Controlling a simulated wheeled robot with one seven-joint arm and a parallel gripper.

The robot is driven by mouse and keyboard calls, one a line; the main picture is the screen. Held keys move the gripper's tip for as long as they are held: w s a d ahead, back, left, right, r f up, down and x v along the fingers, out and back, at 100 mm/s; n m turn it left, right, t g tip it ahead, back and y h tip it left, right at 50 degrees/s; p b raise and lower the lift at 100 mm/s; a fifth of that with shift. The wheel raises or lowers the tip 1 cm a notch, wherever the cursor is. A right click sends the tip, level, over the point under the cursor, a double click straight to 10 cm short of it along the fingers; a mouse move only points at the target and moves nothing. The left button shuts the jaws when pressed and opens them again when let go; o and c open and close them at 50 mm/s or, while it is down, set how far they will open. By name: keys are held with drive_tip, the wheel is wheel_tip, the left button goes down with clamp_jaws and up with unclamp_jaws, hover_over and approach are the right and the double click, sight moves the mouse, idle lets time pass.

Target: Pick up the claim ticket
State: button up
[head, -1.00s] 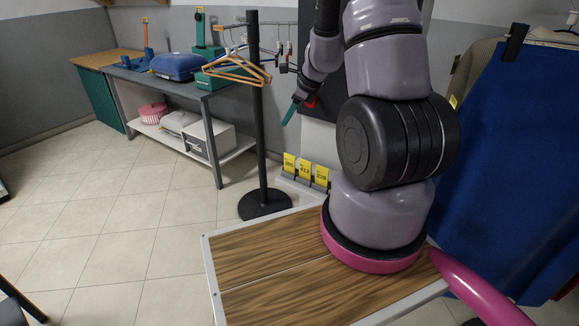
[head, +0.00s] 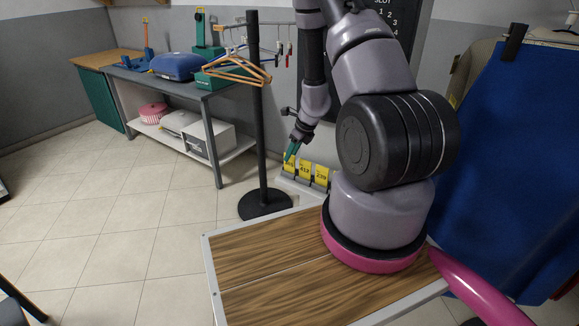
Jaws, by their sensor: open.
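Several yellow claim tickets with dark numbers stand in a row in a low grey holder (head: 305,184) near the wall, beyond my wooden-topped base. The middle ticket (head: 305,171) and the right ticket (head: 321,175) show clearly. The left ticket (head: 288,168) is partly covered by my gripper. My gripper (head: 291,155) has green fingers pointing down, at the upper part of the left ticket in the picture. It is open, and I see nothing between its fingers. I cannot tell whether it touches the ticket.
A black pole stand (head: 262,130) with orange hangers (head: 238,70) rises just left of the tickets. A grey workbench (head: 205,85) stands further left. A blue garment (head: 510,160) hangs at the right.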

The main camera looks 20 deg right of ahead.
drive_tip(key=x, duration=0.2)
drive_tip(key=shift+w+a+f, duration=0.1)
drive_tip(key=shift+w+f, duration=0.05)
drive_tip(key=shift+f, duration=0.1)
clamp_jaws()
drive_tip(key=shift+r, duration=0.1)
wheel_tip(320, 180, up, 18)
idle(0.8)
wheel_tip(320, 180, up, 7)
idle(1.3)
drive_tip(key=shift+r, duration=0.15)
